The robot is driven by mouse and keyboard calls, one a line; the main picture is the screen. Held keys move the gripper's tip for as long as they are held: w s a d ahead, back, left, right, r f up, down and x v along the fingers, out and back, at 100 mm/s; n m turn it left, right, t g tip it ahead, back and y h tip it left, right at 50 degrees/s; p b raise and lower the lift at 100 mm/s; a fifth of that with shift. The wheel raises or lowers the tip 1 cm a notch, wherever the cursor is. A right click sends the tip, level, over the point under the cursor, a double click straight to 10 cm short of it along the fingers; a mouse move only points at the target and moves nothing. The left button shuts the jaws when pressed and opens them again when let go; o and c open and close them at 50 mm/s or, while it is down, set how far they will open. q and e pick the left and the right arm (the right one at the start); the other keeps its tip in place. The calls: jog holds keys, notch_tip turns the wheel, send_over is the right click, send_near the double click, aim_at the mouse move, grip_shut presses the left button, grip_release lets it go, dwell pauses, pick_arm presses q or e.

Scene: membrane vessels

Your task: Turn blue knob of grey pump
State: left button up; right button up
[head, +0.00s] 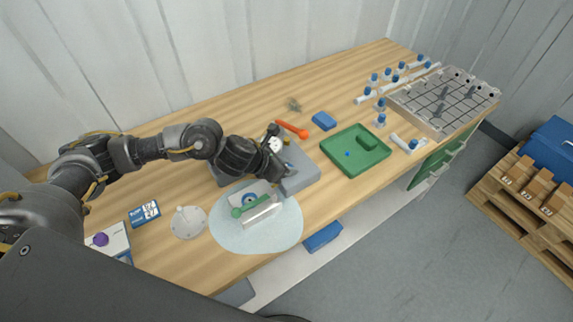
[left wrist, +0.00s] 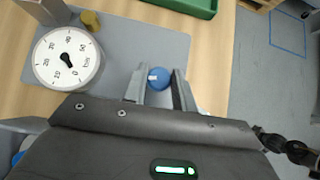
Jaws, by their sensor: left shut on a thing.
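The grey pump (head: 308,178) is a flat grey slab on the wooden bench, partly hidden under my left arm in the head view. It also shows in the left wrist view (left wrist: 120,45), with a white round dial gauge (left wrist: 67,58) and a brass fitting (left wrist: 90,21) on it. The blue knob (left wrist: 158,78) sits between the two fingers of my left gripper (left wrist: 160,88), which is shut on it. In the head view, my left gripper (head: 284,170) is over the pump and hides the knob. My right gripper is not in view.
A pale blue round mat (head: 232,235) with a green-handled device lies in front of the pump. A white disc (head: 188,223) is left of it. An orange tool (head: 292,128), blue block (head: 324,120) and green tray (head: 378,160) are behind and right. A gridded rack (head: 430,123) stands far right.

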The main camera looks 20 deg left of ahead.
pick_arm(q)
jog(key=shift+d+r+n+t+y+p, duration=0.1)
jog(key=shift+r+n+t+y+p, duration=0.15)
jog(key=shift+n, duration=0.25)
jog(key=shift+n+t+y+p, duration=0.1)
jog(key=shift+n+t+y, duration=0.05)
jog(key=shift+n+y, duration=0.3)
jog(key=shift+d+n+t+y+p, duration=0.1)
jog(key=shift+n+t+y+p, duration=0.2)
jog(key=shift+n+y+p, duration=0.5)
jog(key=n, duration=0.1)
jog(key=n+y+p, duration=0.1)
jog(key=n, duration=0.1)
jog(key=shift+s+d+r+t+y+p, duration=0.1)
jog(key=shift+t+y+p, duration=0.2)
jog(key=n+y+p, duration=0.4)
jog(key=n, duration=0.1)
jog(key=shift+d+n, duration=0.2)
jog(key=shift+n, duration=0.05)
jog(key=n+g+y+p, duration=0.1)
jog(key=n+y+p, duration=0.1)
jog(key=n, duration=0.1)
jog(key=shift+d+g, duration=0.1)
jog(key=shift+g, duration=0.3)
jog(key=shift+n+y+p, duration=0.3)
jog(key=shift+p, duration=0.1)
jog(key=shift+f, duration=0.2)
jog(key=o, duration=1)
jog(key=shift+d, duration=0.1)
